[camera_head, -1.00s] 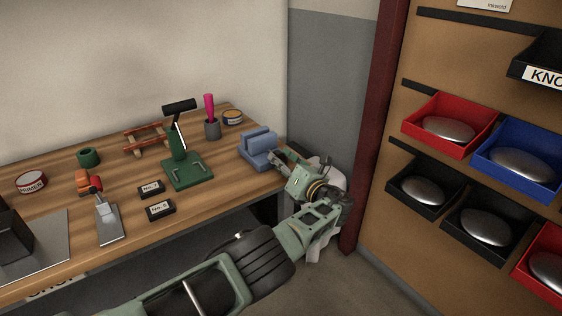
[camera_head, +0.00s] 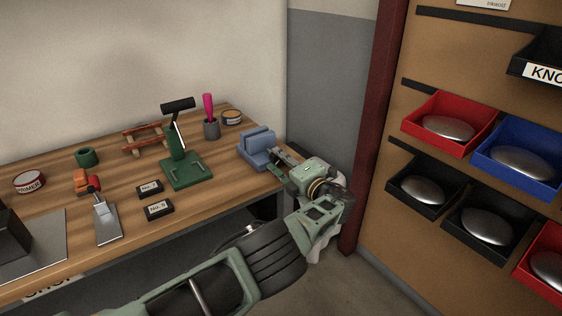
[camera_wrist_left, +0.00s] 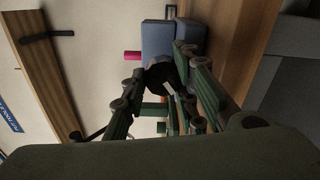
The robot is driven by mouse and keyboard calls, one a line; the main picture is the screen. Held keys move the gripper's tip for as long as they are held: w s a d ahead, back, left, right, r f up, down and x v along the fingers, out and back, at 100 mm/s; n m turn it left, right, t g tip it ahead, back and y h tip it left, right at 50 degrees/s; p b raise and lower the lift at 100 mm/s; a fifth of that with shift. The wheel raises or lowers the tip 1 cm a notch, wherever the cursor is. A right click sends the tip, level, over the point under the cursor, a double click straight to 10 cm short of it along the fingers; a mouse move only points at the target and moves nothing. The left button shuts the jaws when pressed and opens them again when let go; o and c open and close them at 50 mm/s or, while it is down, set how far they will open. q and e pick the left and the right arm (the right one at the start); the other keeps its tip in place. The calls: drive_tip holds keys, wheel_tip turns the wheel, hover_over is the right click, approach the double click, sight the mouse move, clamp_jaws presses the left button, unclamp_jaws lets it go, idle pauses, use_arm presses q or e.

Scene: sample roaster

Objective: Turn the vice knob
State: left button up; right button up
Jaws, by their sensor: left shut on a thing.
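The blue vice (camera_head: 257,148) sits at the right end of the wooden workbench (camera_head: 215,190). It also shows in the left wrist view (camera_wrist_left: 158,40), at the top middle. A dark round knob (camera_wrist_left: 160,76) shows in the left wrist view beside the vice, between my fingers. My left gripper (camera_head: 281,160) is at the vice's right side, past the bench end, and is shut on the knob. In the head view the fingers and gripper body hide the knob. My right gripper is in neither view.
A green press (camera_head: 182,168) stands left of the vice, with a dark cup (camera_head: 211,130) holding a pink-handled tool behind. Small labelled black boxes (camera_head: 158,209) lie near the front edge. A dark red post (camera_head: 376,130) and wall bins (camera_head: 447,122) are at right.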

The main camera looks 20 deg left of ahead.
use_arm(q)
drive_tip(key=shift+a+r+m, duration=0.15)
drive_tip(key=shift+m, duration=0.45)
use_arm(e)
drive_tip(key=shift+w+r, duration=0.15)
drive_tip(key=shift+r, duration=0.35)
use_arm(q)
drive_tip(key=shift+w+r, duration=0.1)
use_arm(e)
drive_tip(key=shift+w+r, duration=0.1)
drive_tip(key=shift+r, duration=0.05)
use_arm(q)
drive_tip(key=o, duration=1)
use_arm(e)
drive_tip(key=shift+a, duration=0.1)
